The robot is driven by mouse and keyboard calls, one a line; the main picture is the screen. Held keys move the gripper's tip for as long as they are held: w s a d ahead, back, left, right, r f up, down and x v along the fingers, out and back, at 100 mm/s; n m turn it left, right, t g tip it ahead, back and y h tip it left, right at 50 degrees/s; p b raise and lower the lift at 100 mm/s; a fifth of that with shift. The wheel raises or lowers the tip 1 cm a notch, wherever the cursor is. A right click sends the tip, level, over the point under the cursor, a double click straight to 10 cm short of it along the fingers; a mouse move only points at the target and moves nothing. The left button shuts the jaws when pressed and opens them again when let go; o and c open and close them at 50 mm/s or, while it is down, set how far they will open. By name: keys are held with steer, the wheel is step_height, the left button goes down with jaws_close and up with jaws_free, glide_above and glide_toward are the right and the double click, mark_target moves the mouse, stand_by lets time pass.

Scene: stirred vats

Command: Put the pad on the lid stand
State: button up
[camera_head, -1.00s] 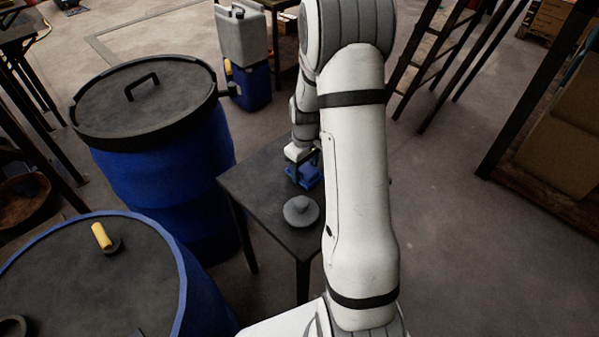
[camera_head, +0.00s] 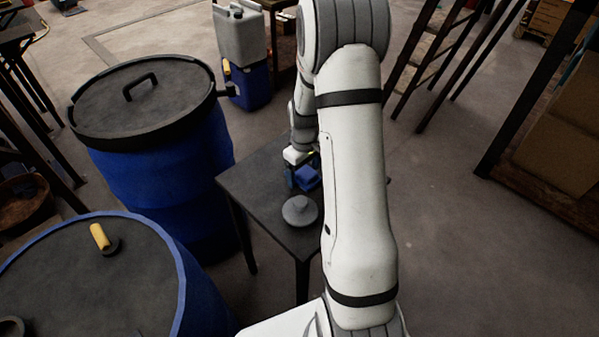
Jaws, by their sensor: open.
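A small dark table (camera_head: 257,202), which I take for the lid stand, stands right of the blue drums. A blue item (camera_head: 308,178), probably the pad, is at its far part, partly hidden by my gripper and arm. My gripper (camera_head: 297,174) is open, pointing down right at the blue item. The fingertips are small and partly hidden, so I cannot tell whether they touch it.
A blue drum with a dark handled lid (camera_head: 145,98) stands left of the table. A vat (camera_head: 90,270) with a yellow-handled fitting (camera_head: 100,237) is at the lower left. A grey jerrycan (camera_head: 240,38) sits on a blue one (camera_head: 250,84) behind.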

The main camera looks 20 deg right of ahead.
mark_target(303, 170)
step_height(303, 170, up, 12)
steer(key=s+a+r+m, duration=0.1)
steer(key=s+a+r, duration=0.2)
steer(key=s, duration=0.4)
steer(key=s+a+r+m+t, duration=0.1)
steer(key=s+a+r+m, duration=0.1)
steer(key=s+a+r, duration=0.2)
steer(key=s+a+r+m+t, duration=0.1)
steer(key=s+a+r, duration=0.2)
steer(key=s, duration=0.7)
steer(key=shift+a+r+p, duration=0.25)
steer(key=shift+a+p, duration=0.15)
steer(key=shift+a, duration=0.1)
steer(key=shift+w, duration=0.1)
